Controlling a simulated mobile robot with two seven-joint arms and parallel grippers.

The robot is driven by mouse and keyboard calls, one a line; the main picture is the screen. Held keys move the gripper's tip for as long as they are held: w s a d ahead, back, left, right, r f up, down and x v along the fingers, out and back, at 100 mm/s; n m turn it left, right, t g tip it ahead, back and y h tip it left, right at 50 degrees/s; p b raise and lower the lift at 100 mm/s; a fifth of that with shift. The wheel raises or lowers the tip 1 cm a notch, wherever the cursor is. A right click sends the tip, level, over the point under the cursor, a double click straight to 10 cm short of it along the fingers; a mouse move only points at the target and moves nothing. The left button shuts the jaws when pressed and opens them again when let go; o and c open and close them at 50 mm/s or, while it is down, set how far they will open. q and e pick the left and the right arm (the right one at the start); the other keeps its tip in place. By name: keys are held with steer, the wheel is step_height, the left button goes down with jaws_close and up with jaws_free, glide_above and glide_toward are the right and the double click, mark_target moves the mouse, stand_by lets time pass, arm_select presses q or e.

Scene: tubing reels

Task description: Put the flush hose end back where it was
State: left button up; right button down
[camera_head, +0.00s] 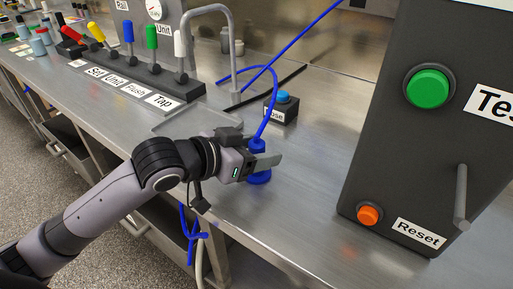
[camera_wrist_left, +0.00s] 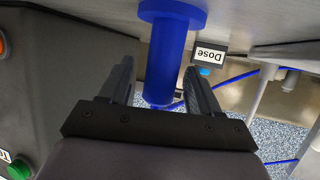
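The blue flush hose end (camera_head: 260,178) stands upright on the steel counter, its wide flange at the bottom. Its blue hose (camera_head: 271,95) rises from the top and arcs back left. My left gripper (camera_head: 266,161) is at the hose end and hides its middle. In the left wrist view, which is upside down, the blue cylinder (camera_wrist_left: 166,62) shows between the two fingers (camera_wrist_left: 158,75). A gap shows beside the left-hand finger, so the gripper looks open. Whether the other finger touches is unclear. My right gripper is not in view.
A Dose button box (camera_head: 281,108) stands just behind. A dark panel with green and orange buttons (camera_head: 410,130) stands at right. A lever block (camera_head: 135,72) and a grey curved tap (camera_head: 231,45) are at back left. Blue tubing (camera_head: 190,235) hangs at the counter's front edge.

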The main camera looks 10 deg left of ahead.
arm_select(q)
steer(key=shift+r, duration=0.2)
steer(key=p+v, duration=0.1)
steer(key=v, duration=1.1)
steer(key=shift+a, duration=0.1)
stand_by(0.3)
